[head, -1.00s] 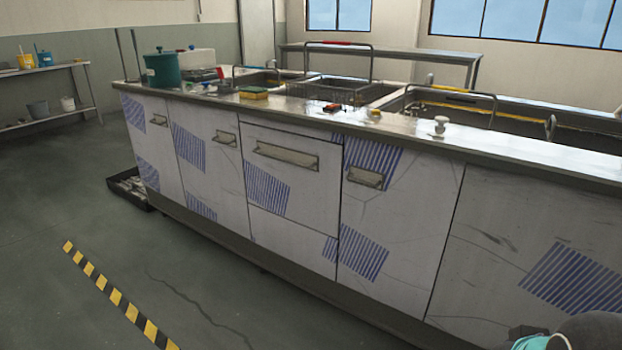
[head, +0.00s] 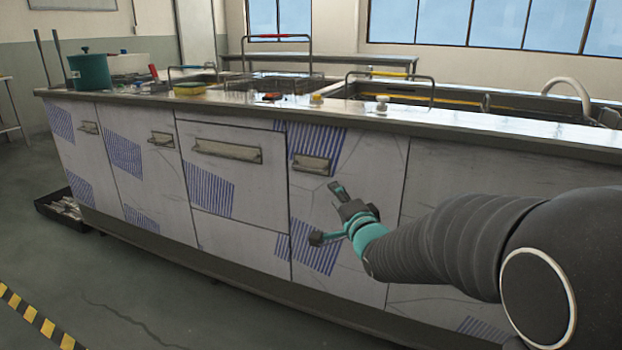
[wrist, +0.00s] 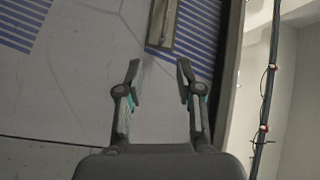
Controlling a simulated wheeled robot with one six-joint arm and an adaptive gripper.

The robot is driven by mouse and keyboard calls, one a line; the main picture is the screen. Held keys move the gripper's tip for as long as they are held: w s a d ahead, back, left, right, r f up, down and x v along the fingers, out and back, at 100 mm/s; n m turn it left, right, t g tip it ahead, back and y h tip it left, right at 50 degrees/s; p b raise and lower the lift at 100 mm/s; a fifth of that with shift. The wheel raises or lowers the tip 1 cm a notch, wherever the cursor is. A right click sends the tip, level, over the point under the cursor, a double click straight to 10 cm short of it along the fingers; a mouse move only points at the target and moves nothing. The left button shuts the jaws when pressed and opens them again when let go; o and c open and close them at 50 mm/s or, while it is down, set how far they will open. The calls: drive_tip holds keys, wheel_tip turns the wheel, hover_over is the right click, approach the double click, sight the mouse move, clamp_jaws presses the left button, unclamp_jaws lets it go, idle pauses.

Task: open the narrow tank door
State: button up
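The pale door (head: 350,225) in front of my gripper has blue-striped patches and a metal bar handle (head: 312,164) near its top; it is shut. Which door the task calls narrow is not marked. My gripper (head: 327,214) is open and empty in front of this door, below and right of the handle. In the wrist view, the two fingers (wrist: 159,82) stand apart with nothing between them. The handle (wrist: 162,25) runs upright at the top of that picture, beyond the fingertips and apart from them.
Other shut fronts with handles lie to the left, including a wide one (head: 225,160). The steel counter (head: 450,128) above holds a green pot (head: 90,71), a wire basket (head: 290,84) and sinks. A black tray (head: 62,210) lies on the floor at left.

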sight(309, 170)
drive_tip(key=shift+m+y, duration=0.4)
drive_tip(key=shift+y, duration=0.5)
drive_tip(key=x, duration=0.7)
drive_tip(key=a+x, duration=0.1)
drive_tip(key=x, duration=0.7)
drive_tip(key=shift+a+f, duration=0.2)
clamp_jaws()
